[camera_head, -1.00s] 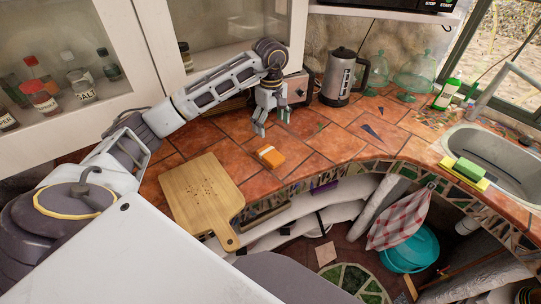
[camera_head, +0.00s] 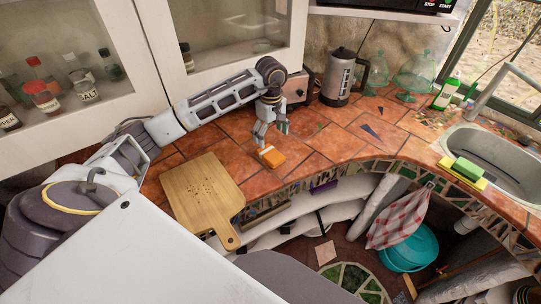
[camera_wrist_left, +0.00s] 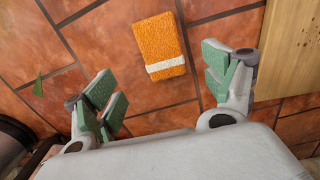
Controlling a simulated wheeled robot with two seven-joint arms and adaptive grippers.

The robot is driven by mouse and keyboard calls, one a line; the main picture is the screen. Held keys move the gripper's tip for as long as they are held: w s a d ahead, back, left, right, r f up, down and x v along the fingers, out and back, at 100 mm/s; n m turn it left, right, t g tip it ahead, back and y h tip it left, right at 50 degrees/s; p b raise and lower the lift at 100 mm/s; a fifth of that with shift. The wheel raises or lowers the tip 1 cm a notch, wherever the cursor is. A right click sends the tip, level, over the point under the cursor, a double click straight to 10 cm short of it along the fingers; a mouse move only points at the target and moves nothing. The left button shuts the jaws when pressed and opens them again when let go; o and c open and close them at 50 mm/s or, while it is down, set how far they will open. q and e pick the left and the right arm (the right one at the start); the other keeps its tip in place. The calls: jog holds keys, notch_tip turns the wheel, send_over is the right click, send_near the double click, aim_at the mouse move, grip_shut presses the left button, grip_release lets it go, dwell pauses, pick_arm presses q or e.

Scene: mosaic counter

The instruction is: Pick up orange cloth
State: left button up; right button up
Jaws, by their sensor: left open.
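The orange cloth (camera_head: 271,157) is a small folded block with a white stripe, lying flat on the terracotta tile counter (camera_head: 335,143). My left gripper (camera_head: 271,138) is open just above and behind it in the head view. In the left wrist view the cloth (camera_wrist_left: 158,45) lies ahead of the gap between the green-padded fingers of the left gripper (camera_wrist_left: 163,83). Neither finger appears to touch it. My right gripper is in neither view.
A wooden cutting board (camera_head: 202,192) lies left of the cloth, near the counter's front edge. A toaster (camera_head: 297,88) and kettle (camera_head: 338,78) stand behind the gripper. A sink (camera_head: 495,158) with sponges (camera_head: 466,170) is at right. Tiles right of the cloth are clear.

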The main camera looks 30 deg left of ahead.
aim_at(270, 152)
pick_arm(q)
notch_tip(270, 152, down, 3)
jog(key=shift+r, duration=0.1)
jog(key=shift+f, duration=0.35)
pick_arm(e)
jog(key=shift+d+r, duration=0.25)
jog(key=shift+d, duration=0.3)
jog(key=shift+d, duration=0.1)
pick_arm(q)
jog(key=shift+s+a+f+p, duration=0.15)
jog(key=shift+f+p, duration=0.25)
jog(key=shift+f, duration=0.6)
jog(key=shift+a+f+p, duration=0.1)
jog(key=shift+f+p, duration=0.3)
jog(key=shift+f, duration=1.2)
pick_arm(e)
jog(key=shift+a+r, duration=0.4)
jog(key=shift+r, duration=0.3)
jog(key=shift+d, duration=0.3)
